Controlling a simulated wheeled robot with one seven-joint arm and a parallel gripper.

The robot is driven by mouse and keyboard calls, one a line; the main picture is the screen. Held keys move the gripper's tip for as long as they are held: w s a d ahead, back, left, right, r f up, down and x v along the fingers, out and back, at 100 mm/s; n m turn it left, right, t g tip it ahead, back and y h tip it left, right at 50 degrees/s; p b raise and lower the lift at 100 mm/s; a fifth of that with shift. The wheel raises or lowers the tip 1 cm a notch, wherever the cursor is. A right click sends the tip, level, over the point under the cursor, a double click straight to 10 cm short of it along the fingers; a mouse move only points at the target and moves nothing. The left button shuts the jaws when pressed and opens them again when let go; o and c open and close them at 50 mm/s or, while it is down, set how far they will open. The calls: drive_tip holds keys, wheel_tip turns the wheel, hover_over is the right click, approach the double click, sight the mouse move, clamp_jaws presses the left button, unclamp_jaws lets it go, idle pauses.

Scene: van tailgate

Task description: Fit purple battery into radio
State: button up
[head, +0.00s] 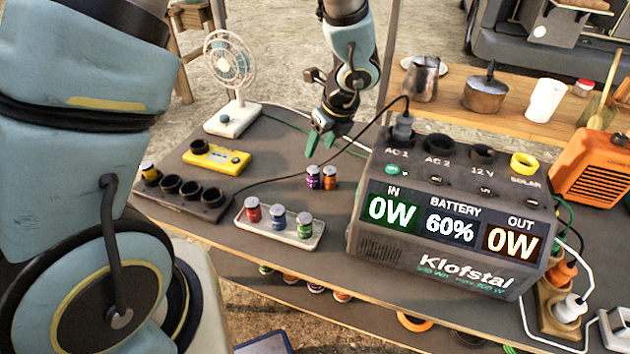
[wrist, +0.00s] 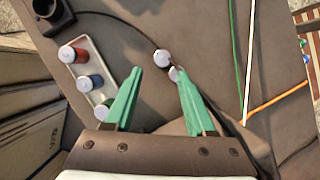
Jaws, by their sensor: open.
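The purple battery (head: 314,178) stands upright on the table, close beside an orange battery (head: 330,179). In the wrist view, the purple battery's pale top (wrist: 162,56) shows just beyond my fingertips, with the orange battery's top (wrist: 176,73) near the right finger. My gripper (head: 320,148) is open and empty, pointing down above and behind the two batteries in the head view; its green fingers (wrist: 158,73) are spread in the wrist view. A yellow device with a round black socket on top (head: 217,158), which looks like the radio, lies at left. I cannot see inside its socket.
A tray (head: 279,236) holds red, blue and green batteries. A dark socket block (head: 182,200) with a yellow battery lies at left, a white fan (head: 232,85) behind. The large power station (head: 455,225) stands right of the batteries. A black cable (head: 285,180) crosses the table.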

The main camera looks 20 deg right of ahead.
sight(314, 168)
drive_tip(key=x, duration=1)
drive_tip(key=shift+d+f, duration=0.3)
drive_tip(key=shift+f, duration=0.15)
clamp_jaws()
